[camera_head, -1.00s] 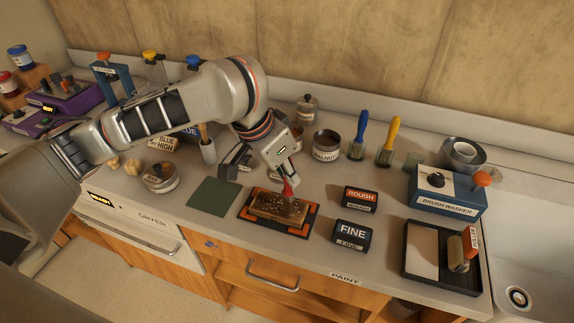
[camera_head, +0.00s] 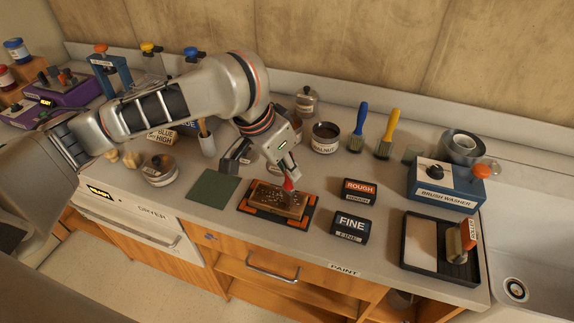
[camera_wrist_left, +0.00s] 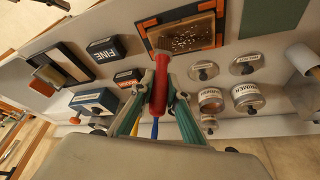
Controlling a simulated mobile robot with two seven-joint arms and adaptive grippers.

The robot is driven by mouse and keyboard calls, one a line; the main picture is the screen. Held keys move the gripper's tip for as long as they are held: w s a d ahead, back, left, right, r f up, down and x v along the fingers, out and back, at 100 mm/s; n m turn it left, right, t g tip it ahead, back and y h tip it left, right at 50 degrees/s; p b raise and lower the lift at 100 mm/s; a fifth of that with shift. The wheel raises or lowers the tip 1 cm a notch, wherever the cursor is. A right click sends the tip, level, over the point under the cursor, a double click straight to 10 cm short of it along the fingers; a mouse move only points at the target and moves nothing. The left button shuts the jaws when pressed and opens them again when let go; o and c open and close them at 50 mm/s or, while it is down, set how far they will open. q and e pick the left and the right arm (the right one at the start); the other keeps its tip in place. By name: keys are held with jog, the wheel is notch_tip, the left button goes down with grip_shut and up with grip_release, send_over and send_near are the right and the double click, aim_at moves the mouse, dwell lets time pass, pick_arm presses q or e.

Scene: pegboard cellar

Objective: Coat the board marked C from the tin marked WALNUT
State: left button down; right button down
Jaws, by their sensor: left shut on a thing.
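The board (camera_head: 272,200) is brown with pale specks and lies on an orange and black holder; I cannot read a C on it. The board also shows in the wrist view (camera_wrist_left: 190,35). My left gripper (camera_head: 287,176) is shut on a red-handled tool, probably a brush (camera_wrist_left: 160,70), and holds it pointing down at the board's far right part. Whether its tip touches the board is unclear. The tin marked WALNUT (camera_head: 325,144) stands open behind and to the right of the board, with dark contents. My right gripper is not in view.
Blocks marked ROUGH (camera_head: 360,191) and FINE (camera_head: 350,227) lie right of the board. A blue brush (camera_head: 359,128), a yellow brush (camera_head: 389,135), the brush washer (camera_head: 445,188) and a black tray (camera_head: 407,255) are farther right. A green mat (camera_head: 213,187) lies left of the board.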

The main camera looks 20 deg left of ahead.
pick_arm(q)
jog(key=shift+f, duration=0.45)
dwell(0.4)
jog(key=shift+d, duration=0.1)
jog(key=shift+a, duration=0.2)
jog(key=d, duration=0.4)
jog(key=shift+s, duration=0.1)
dwell(2.0)
jog(key=shift+a+r, duration=0.1)
jog(key=shift+r, duration=0.25)
jog(key=shift+a, duration=0.15)
jog(key=shift+f, duration=0.35)
dwell(0.6)
